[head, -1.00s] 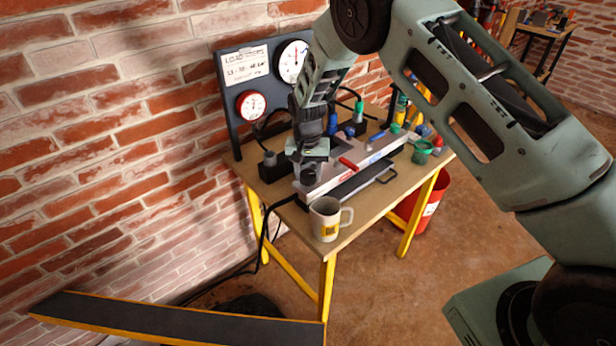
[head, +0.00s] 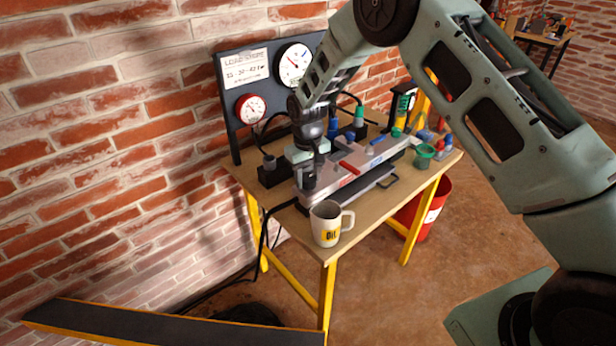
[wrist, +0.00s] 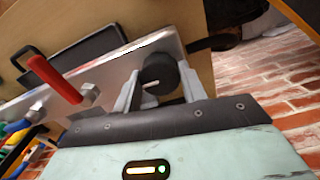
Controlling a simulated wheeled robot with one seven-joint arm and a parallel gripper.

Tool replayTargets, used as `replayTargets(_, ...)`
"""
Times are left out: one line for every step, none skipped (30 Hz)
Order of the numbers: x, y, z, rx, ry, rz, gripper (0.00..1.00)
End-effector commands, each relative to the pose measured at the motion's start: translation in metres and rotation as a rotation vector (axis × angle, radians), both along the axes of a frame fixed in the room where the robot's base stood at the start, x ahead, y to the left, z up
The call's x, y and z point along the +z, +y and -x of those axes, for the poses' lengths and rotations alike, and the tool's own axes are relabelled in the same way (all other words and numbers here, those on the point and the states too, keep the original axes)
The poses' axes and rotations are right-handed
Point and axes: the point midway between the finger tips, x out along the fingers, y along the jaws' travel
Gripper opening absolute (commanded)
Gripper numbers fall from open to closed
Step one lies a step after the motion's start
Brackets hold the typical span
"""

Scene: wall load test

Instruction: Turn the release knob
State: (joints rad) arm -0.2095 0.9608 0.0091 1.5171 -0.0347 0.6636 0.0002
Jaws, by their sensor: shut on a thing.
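A black release knob (wrist: 158,73) sits at the end of a metal pump block in the wrist view. My gripper (wrist: 160,85) has one finger on each side of the knob and is shut on it. A pale line shows on the knob's face. In the head view my gripper (head: 308,172) is at the near left end of the metal block (head: 335,180), and the wrist partly hides the knob there. A red lever (wrist: 55,80) stands out from the block beside the knob; it also shows in the head view (head: 350,169).
A white mug (head: 326,224) stands at the bench's front corner, close to the block. A gauge board (head: 237,130) with two dials rises behind. A green cup (head: 424,156) and several small items lie at right. A dark, yellow-edged board (head: 150,318) is at lower left.

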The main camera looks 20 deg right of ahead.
Motion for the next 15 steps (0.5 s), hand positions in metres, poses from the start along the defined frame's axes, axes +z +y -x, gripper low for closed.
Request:
replayTargets(0.0008,-0.0005,-0.0005,0.006,-0.001,0.001,0.18)
replayTargets(0.0008,-0.0005,-0.0005,0.008,-0.001,0.001,0.18)
replayTargets(0.0009,-0.0005,-0.0005,0.010,-0.001,0.001,0.18)
replayTargets(0.0009,-0.0005,-0.0005,0.011,-0.001,0.001,0.18)
replayTargets(0.0009,-0.0004,-0.0005,0.011,-0.001,0.001,0.18)
replayTargets(0.0009,-0.0004,-0.0005,0.011,-0.001,0.001,0.18)
replayTargets(0.0009,-0.0004,-0.0005,0.011,-0.001,0.001,0.18)
replayTargets(0.0009,-0.0004,-0.0005,0.011,-0.001,0.001,0.18)
replayTargets(0.0009,-0.0004,-0.0005,0.011,-0.001,0.001,0.18)
replayTargets(0.0009,-0.0004,-0.0005,0.011,-0.001,0.001,0.18)
replayTargets(0.0009,-0.0004,-0.0005,0.011,-0.001,0.001,0.18)
replayTargets(0.0009,-0.0004,-0.0005,0.011,-0.001,0.001,0.18)
replayTargets(0.0009,-0.0004,-0.0005,0.011,-0.001,0.001,0.18)
replayTargets(0.0009,-0.0004,-0.0005,0.011,-0.001,0.001,0.49)
replayTargets(0.0009,-0.0003,-0.0005,0.010,-0.001,0.001,0.61)
